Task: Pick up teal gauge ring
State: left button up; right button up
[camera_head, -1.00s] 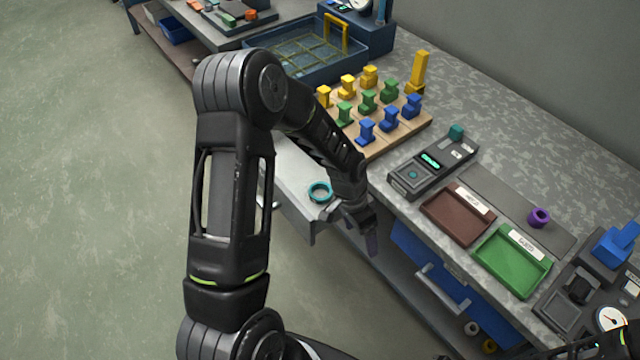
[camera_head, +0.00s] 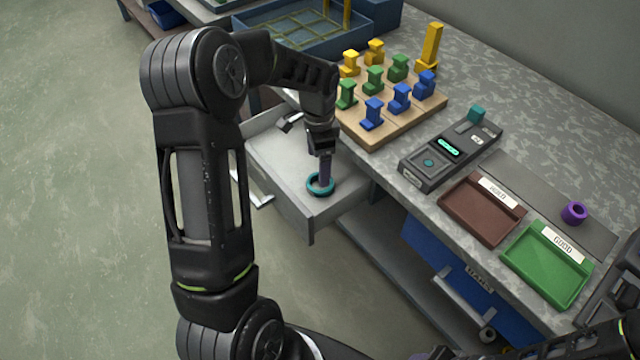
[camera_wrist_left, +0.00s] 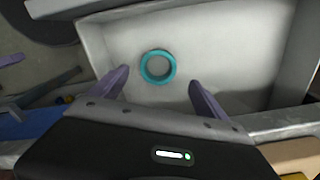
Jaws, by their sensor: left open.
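The gripper is open and empty. My right gripper does not show clearly.
The drawer's walls stand close around the gripper. A wooden board (camera_head: 405,125) with yellow, green and blue pieces is on the counter beside it. A dark meter box (camera_head: 450,155), a brown tray (camera_head: 480,211) and a green tray (camera_head: 546,265) lie further right.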

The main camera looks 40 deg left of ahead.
aim_at(319, 187)
pick_arm(q)
jog(key=shift+f, duration=0.8)
jog(key=shift+s+f, duration=0.1)
jog(key=shift+f, duration=2.55)
jog(key=c, duration=1.5)
jog(key=shift+r, duration=0.1)
jog(key=shift+c, duration=0.2)
notch_tip(319, 187, up, 18)
jog(key=shift+p, duration=0.4)
